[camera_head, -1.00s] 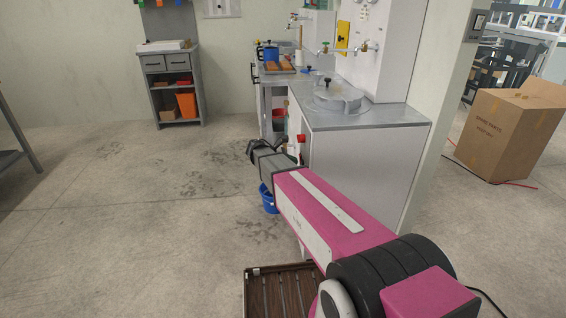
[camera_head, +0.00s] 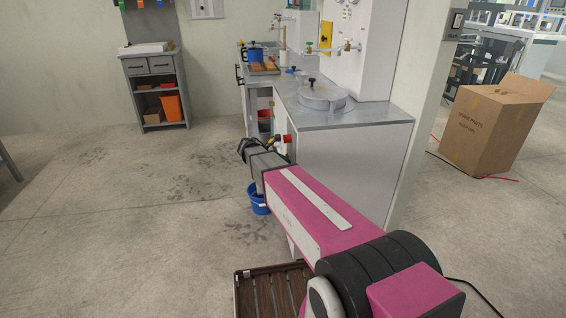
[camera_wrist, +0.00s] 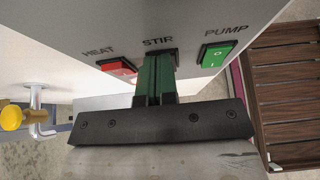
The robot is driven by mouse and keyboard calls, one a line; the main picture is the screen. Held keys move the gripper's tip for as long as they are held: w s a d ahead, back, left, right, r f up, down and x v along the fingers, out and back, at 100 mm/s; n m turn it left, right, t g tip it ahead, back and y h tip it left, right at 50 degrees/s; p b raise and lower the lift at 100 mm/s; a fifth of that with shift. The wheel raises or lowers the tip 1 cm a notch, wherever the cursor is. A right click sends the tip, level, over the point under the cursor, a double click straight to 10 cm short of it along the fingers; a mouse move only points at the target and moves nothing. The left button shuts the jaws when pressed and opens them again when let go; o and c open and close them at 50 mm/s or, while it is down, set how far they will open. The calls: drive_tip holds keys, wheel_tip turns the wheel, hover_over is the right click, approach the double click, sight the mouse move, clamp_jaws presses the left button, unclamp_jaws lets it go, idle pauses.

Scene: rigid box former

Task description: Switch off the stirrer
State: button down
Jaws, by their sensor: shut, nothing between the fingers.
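The STIR switch (camera_wrist: 176,57) sits in the middle of a grey panel (camera_wrist: 200,28) in the wrist view, under its label. My gripper's green fingers cover most of it; only a dark edge shows, so its colour and position are hidden. My gripper (camera_wrist: 158,62) is shut and empty, with its fingertips right at this switch; I cannot tell whether they touch it. In the head view my gripper (camera_head: 247,147) is low by the bench's left side.
A red HEAT switch (camera_wrist: 119,67) is close left of my fingers and a green PUMP switch (camera_wrist: 214,56) close right. A yellow-knobbed tap (camera_wrist: 14,117) is at left. A slatted wooden rack (camera_wrist: 290,95) is at right. A blue bucket (camera_head: 259,199) stands below my arm.

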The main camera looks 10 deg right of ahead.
drive_tip(key=shift+r, duration=0.1)
drive_tip(key=shift+r, duration=0.7)
drive_tip(key=shift+a, duration=0.1)
drive_tip(key=v, duration=1.3)
drive_tip(key=shift+r, duration=0.3)
